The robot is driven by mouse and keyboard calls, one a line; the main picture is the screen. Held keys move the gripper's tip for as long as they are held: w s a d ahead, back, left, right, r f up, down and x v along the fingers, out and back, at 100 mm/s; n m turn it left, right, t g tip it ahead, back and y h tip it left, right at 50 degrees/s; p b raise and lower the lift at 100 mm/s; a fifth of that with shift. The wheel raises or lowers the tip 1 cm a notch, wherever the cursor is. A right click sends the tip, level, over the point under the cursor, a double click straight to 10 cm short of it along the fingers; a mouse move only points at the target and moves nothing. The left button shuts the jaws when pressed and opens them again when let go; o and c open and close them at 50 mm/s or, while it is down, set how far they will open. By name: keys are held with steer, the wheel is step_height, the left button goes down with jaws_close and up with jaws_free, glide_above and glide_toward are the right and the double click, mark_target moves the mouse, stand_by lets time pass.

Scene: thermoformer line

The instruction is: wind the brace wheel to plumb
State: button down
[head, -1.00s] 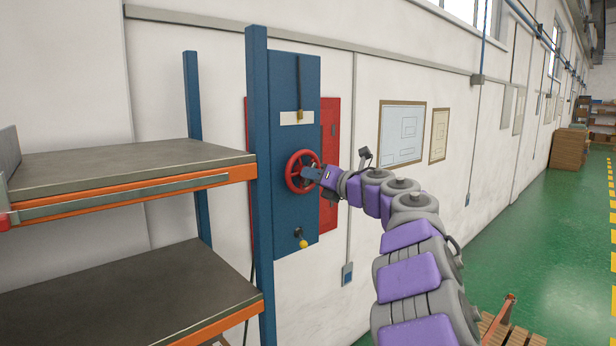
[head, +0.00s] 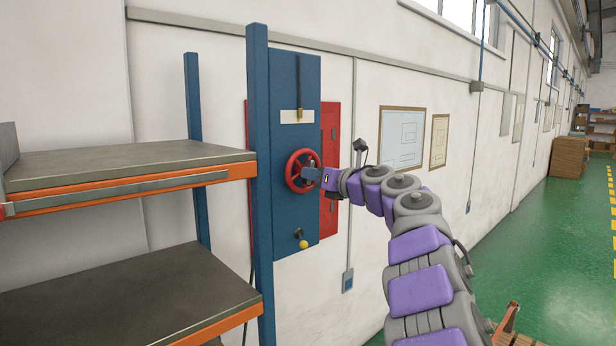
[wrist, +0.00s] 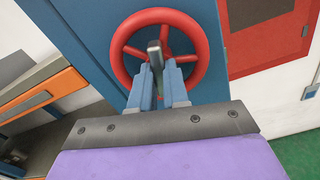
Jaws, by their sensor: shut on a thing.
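The red brace wheel (head: 291,171) stands on a blue upright panel (head: 287,92) fixed to the rack's blue post. In the wrist view the wheel (wrist: 202,50) shows its rim and spokes behind my fingers. My gripper (head: 310,174) reaches it from the right. In the wrist view my gripper (wrist: 158,62) has its two blue fingers closed on a grey handle (wrist: 154,48) in front of the wheel's middle. A brass plumb bob (head: 299,112) hangs on a line above the wheel, in front of a pale plate (head: 289,118).
A yellow-knobbed lever (head: 303,244) sits low on the panel. Dark shelves with orange edges (head: 130,189) stand at the left. A red cabinet (head: 330,132) is on the wall behind. The green floor (head: 535,250) is open to the right.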

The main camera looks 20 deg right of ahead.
steer(key=shift+d+n, duration=0.1)
steer(key=shift+n, duration=0.5)
steer(key=shift+b, duration=0.35)
steer(key=c, duration=1.5)
jaws_free()
steer(key=o, duration=0.5)
steer(key=shift+w+d, duration=0.1)
steer(key=shift+d, duration=0.15)
steer(key=shift+c, duration=0.2)
steer(key=shift+a, duration=0.1)
